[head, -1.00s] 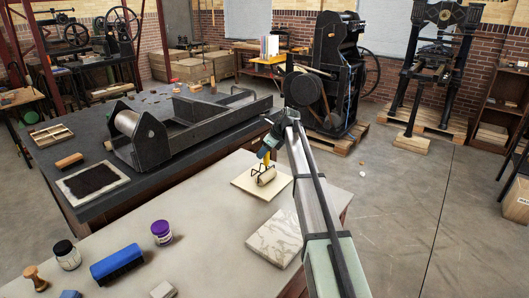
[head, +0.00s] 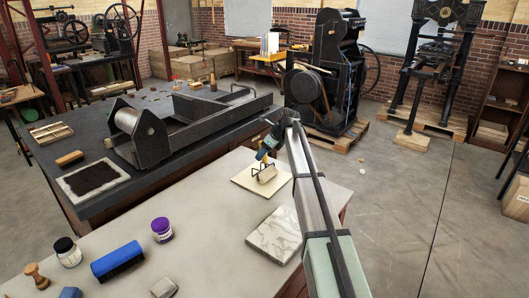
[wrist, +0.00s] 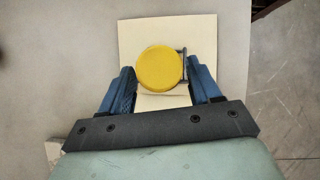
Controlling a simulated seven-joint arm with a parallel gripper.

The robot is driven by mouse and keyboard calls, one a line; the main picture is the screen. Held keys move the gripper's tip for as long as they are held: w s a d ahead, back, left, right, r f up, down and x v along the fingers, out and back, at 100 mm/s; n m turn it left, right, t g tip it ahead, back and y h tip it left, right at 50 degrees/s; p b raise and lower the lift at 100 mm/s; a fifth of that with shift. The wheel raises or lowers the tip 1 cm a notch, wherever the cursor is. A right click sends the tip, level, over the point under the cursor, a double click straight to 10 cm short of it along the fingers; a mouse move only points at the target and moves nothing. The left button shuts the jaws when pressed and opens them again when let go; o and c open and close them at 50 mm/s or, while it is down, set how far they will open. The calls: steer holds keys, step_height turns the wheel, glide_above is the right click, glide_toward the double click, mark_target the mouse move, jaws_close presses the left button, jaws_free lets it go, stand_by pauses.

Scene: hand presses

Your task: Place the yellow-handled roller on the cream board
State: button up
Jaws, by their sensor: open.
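The roller (head: 266,173) rests on the cream board (head: 242,180) near the right end of the pale table. Its dark wire frame shows around a greyish-tan drum. Its yellow handle (wrist: 160,69) points up and shows end-on in the wrist view, hiding most of the roller below. My gripper (head: 266,146) is at the handle's height above the board. In the wrist view its two blue fingers stand apart on either side of the handle, with a gap visible at the right. The cream board also shows beneath them in the wrist view (wrist: 205,32).
A marble slab (head: 275,235) lies in front of the board. A purple jar (head: 162,230), a dark-lidded jar (head: 67,252) and a blue brush-like block (head: 117,262) stand at the table's left. The table between them and the board is clear. A black press bed (head: 195,125) stands behind.

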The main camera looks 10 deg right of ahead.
steer(key=shift+r, duration=0.1)
steer(key=shift+w+r, duration=0.1)
steer(key=shift+r, duration=0.15)
steer(key=v, duration=1.2)
steer(key=shift+r, duration=0.4)
